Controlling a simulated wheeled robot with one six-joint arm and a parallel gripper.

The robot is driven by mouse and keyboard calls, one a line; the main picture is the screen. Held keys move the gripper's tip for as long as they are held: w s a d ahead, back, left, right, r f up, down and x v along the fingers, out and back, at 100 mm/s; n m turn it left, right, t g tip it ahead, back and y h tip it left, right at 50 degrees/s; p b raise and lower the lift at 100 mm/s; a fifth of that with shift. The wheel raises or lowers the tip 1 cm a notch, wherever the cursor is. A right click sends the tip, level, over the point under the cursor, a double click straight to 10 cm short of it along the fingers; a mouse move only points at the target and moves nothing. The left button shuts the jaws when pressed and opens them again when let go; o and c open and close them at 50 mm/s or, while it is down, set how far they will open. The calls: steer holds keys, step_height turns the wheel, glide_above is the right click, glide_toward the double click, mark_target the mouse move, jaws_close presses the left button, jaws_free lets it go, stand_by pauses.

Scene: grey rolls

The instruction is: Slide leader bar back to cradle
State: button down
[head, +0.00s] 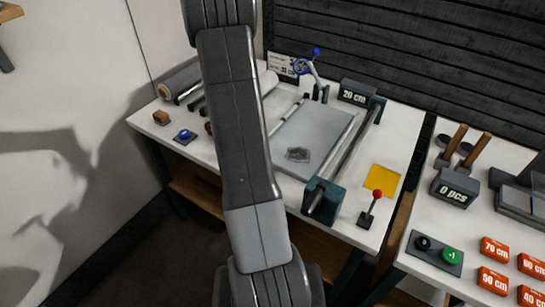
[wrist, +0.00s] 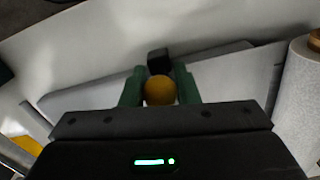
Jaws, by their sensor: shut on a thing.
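My gripper (wrist: 160,88) shows in the wrist view with its green fingers shut on a round orange-yellow knob (wrist: 160,91). A small black block (wrist: 158,61) sits just beyond the knob. In the head view my arm hides the gripper and the knob. A pale slim bar (head: 338,142) lies along the right side of a grey sheet (head: 300,135) on the white bench. I cannot tell whether this is the leader bar, or how the held knob joins it. The cradle cannot be told apart; my arm covers part of the bench.
A grey roll (head: 180,80) lies at the bench's back left; a roll also shows in the wrist view (wrist: 304,88). A dark roller (head: 350,150) spans teal end blocks.

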steer(key=w+a, duration=0.2)
steer(key=a, duration=0.1)
steer(key=w+a, duration=0.1)
steer(key=a, duration=0.1)
steer(key=shift+w+a, duration=0.15)
steer(key=shift+w, duration=0.15)
steer(key=c, duration=1.1)
jaws_free()
steer(key=shift+c, duration=0.2)
steer(key=shift+r, duration=0.1)
step_height(320, 180, up, 14)
steer(key=b, duration=0.1)
steer(key=shift+f, duration=0.2)
